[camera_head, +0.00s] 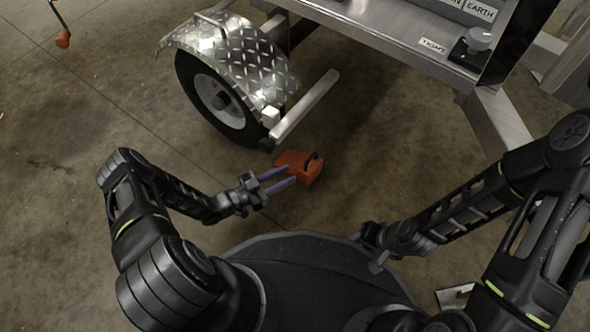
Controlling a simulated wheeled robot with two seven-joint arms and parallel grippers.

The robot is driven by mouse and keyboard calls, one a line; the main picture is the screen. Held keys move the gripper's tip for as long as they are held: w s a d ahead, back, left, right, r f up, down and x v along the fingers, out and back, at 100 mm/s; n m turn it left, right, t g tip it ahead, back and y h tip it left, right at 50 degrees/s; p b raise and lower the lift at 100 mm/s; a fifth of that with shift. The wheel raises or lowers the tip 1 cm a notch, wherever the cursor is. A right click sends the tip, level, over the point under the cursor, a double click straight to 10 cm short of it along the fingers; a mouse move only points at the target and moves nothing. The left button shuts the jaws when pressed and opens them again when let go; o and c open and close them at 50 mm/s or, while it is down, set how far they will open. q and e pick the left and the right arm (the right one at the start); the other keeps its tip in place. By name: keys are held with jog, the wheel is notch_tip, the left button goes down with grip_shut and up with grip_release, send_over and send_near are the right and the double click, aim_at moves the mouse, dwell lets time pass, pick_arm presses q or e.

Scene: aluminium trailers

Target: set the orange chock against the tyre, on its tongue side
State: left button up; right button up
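The orange chock (303,170), with a dark handle on top, sits on the concrete floor just below and right of the tyre (203,98). A small gap seems to separate them; I cannot tell how wide it is on the floor. The tyre is under a chequer-plate mudguard (232,58), which hides its upper part. My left gripper (291,175) is open, its two fingers apart and pointing right, with the tips at the chock's near left side. I cannot tell whether they touch it. My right gripper (372,252) is low beside my base, its fingers hard to make out.
A pale metal bar (305,106) juts out beside the mudguard, above and close to the chock. The aluminium trailer body (400,38) fills the upper right, with a frame leg (497,120) below it. An orange-ended handle (62,39) hangs at upper left. The left floor is clear.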

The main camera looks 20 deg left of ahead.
pick_arm(q)
jog(key=v, duration=0.7)
dwell(0.7)
